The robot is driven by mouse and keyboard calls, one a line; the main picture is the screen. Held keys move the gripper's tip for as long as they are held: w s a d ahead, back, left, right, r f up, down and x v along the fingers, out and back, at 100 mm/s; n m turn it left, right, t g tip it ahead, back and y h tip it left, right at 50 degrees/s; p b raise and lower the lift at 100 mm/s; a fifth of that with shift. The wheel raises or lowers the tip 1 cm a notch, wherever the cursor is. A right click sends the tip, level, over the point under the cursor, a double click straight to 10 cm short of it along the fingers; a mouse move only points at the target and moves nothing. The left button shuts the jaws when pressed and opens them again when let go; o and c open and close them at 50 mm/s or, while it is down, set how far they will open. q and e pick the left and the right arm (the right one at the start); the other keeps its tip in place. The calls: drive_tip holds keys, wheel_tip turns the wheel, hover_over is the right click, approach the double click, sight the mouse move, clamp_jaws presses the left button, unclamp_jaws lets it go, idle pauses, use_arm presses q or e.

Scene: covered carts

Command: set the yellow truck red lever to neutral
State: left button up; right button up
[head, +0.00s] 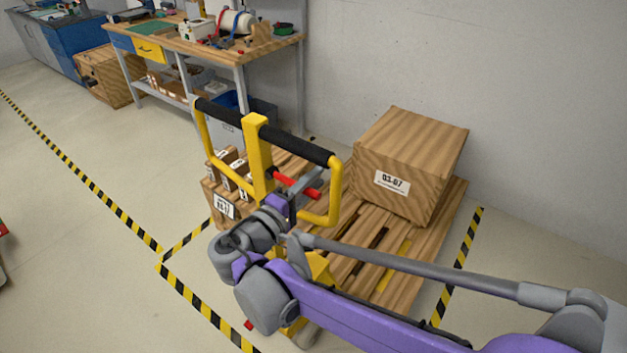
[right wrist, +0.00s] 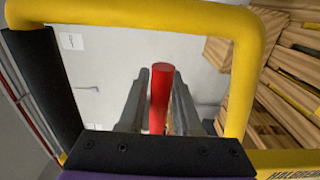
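The red lever (head: 311,193) is on the handle of the yellow truck (head: 259,160), just below its black grip bar. My right gripper (head: 293,196) is at the lever, and one grey finger crosses in front of the red bar. In the right wrist view the red lever (right wrist: 159,98) stands between the two fingers of the right gripper (right wrist: 161,100). A thin strip of background shows beside the lever, so the fingers look open around it. Contact with either finger is not clear. My left gripper is not in view.
The yellow handle frame (right wrist: 238,75) surrounds the gripper closely. A wooden pallet (head: 392,262) carries a large wooden box (head: 405,150), with small boxes (head: 222,204) behind the handle. A workbench (head: 190,47) stands at the back wall.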

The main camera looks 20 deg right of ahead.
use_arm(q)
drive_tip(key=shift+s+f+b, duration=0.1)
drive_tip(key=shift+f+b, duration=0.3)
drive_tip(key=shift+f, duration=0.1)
use_arm(e)
drive_tip(key=v, duration=1.1)
